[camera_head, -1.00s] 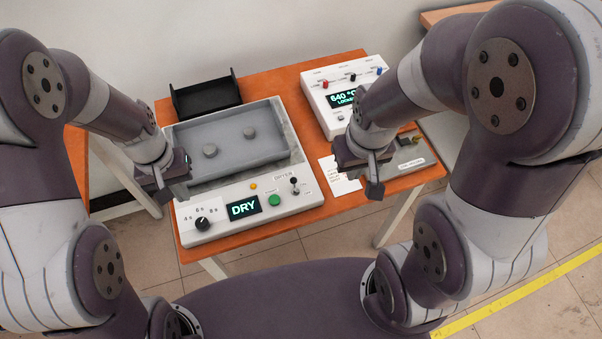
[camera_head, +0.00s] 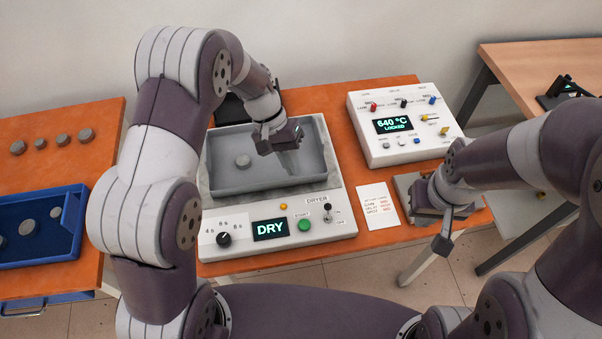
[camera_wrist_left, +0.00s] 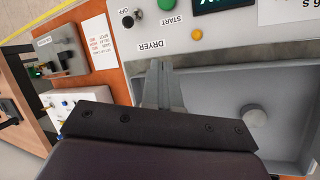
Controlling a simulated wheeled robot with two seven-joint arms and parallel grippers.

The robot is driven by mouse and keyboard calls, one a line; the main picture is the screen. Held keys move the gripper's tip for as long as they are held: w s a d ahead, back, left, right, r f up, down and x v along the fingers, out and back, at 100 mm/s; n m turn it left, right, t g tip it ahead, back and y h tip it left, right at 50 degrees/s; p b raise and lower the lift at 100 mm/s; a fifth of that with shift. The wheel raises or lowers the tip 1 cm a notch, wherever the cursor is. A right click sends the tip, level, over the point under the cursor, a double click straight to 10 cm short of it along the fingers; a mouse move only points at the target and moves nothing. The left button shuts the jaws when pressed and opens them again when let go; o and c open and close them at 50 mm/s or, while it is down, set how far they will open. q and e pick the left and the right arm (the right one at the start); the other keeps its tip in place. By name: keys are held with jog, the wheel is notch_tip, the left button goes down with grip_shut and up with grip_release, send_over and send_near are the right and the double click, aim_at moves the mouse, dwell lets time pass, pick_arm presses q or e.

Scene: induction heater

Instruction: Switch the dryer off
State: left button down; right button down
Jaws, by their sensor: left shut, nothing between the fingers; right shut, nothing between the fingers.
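The dryer is a white and grey box with a front panel (camera_head: 290,244); its display (camera_head: 270,229) reads DRY. Its toggle switch (camera_head: 328,210) stands at the panel's right, with its lever up toward the ON label. The switch also shows upside down in the left wrist view (camera_wrist_left: 130,20). My left gripper (camera_head: 291,168) is shut and empty over the right part of the dryer's tray, behind the switch and apart from it. In the left wrist view its fingers (camera_wrist_left: 160,88) point toward the panel. My right gripper (camera_head: 443,240) is shut and empty, right of the dryer.
A green start button (camera_head: 305,225) and a dial (camera_head: 223,240) share the panel. A grey disc (camera_head: 243,160) lies in the dryer's tray. A heater box (camera_head: 405,150) reads 640 °C LOCKED. A paper card (camera_head: 377,205) lies right of the dryer. A blue tray (camera_head: 68,225) stands left.

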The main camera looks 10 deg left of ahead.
aim_at(328, 212)
pick_arm(q)
jog(key=shift+p+x, duration=0.65)
jog(key=shift+x, duration=0.4)
jog(key=x, duration=0.5)
jog(key=shift+d+f, duration=0.1)
jog(key=shift+f, duration=0.15)
jog(key=d, duration=0.1)
jog(key=s+d+p, duration=0.1)
jog(key=d, duration=0.1)
jog(key=shift+s+r, duration=0.25)
jog(key=shift+s, duration=0.05)
jog(key=shift+s+d, duration=0.15)
jog(key=shift+d, duration=0.15)
pick_arm(e)
jog(key=shift+r, duration=0.75)
